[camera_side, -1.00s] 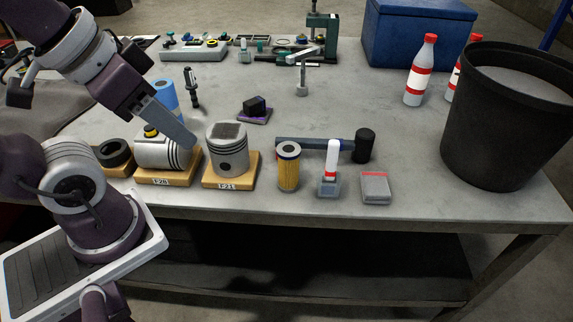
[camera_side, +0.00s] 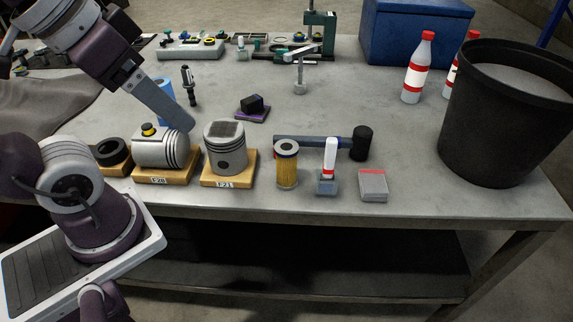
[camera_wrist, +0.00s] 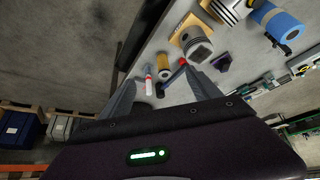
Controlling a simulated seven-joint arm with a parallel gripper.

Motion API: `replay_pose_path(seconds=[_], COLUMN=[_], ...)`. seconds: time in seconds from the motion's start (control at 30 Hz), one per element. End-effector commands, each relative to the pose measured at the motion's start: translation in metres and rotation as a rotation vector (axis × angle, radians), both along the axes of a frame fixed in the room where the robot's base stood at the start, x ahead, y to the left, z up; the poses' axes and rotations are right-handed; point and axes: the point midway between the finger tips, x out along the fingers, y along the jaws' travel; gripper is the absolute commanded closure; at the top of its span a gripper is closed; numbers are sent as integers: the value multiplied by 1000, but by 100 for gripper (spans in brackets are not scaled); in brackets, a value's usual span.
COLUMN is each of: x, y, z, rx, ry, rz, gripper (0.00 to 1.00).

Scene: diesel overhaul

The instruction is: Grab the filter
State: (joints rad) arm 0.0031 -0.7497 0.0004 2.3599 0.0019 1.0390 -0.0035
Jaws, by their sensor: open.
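The filter (camera_side: 286,170) is a yellow pleated cylinder with a dark, red-edged top ring. It stands upright near the front edge of the table, right of the pistons. It also shows in the wrist view (camera_wrist: 164,68), between the fingers as seen from above. My gripper (camera_side: 188,126) is open and empty, above and behind the pistons at the left and well apart from the filter. In the side view one finger hides the other. Both spread fingers show in the wrist view (camera_wrist: 158,76).
Two pistons (camera_side: 225,150) (camera_side: 160,148) on wooden blocks stand left of the filter. A mallet (camera_side: 320,142) lies behind it. A red-and-white marker (camera_side: 329,158) in a grey holder and a small grey box (camera_side: 373,185) stand to its right. A black bin (camera_side: 490,130) is farther right.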

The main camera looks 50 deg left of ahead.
Motion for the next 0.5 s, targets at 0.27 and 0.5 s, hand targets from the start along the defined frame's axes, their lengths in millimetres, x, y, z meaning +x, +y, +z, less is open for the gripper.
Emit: replay_pose_path(seconds=[0.27, 0.5], x=[40, 125], y=[49, 35], z=[-13, 1], rx=[751, 1487], ry=[297, 499], rz=[-764, -1462], gripper=[28, 28])
